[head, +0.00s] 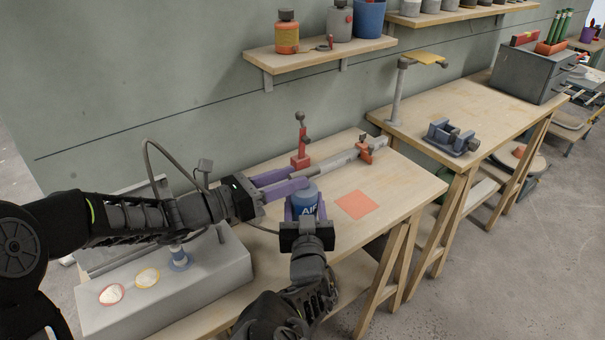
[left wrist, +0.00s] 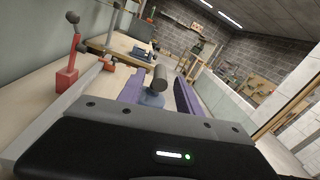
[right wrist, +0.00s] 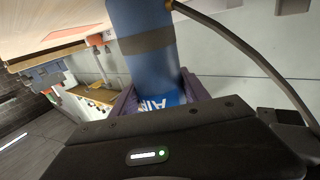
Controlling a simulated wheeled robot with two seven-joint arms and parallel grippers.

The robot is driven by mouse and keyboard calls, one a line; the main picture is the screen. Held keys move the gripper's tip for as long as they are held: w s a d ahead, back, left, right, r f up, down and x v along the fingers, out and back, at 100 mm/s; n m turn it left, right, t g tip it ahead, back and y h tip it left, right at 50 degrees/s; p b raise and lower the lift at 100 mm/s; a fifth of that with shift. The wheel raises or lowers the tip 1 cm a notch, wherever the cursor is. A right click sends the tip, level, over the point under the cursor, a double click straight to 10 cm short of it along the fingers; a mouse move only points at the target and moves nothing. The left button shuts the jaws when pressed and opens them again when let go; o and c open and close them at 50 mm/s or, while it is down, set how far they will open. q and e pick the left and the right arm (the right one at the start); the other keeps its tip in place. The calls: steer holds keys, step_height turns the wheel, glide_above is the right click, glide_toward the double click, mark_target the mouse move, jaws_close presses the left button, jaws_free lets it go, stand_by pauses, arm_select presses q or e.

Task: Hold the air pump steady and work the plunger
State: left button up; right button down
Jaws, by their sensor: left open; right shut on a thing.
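The air pump (head: 305,200) is a blue cylinder with a white AIR label, near the front of the workbench. My right gripper (head: 305,213) is shut on its body from the near side. In the right wrist view the blue body (right wrist: 148,65) with its grey band rises between the purple fingers (right wrist: 160,95). My left gripper (head: 296,182) is open at the top of the pump. In the left wrist view the dark plunger handle (left wrist: 160,76) lies between its open purple fingers (left wrist: 158,92), apparently without being gripped. The plunger rod is hidden.
A red lever stand (head: 301,150) and a grey conduit (head: 336,160) lie behind the pump. A flat orange square (head: 356,205) marks clear bench to the right. A grey box (head: 190,285) with discs is at front left. A blue-grey vise (head: 453,137) stands on the farther bench.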

mark_target(303, 171)
arm_select(q)
steer(key=shift+x, duration=1.75)
jaws_close()
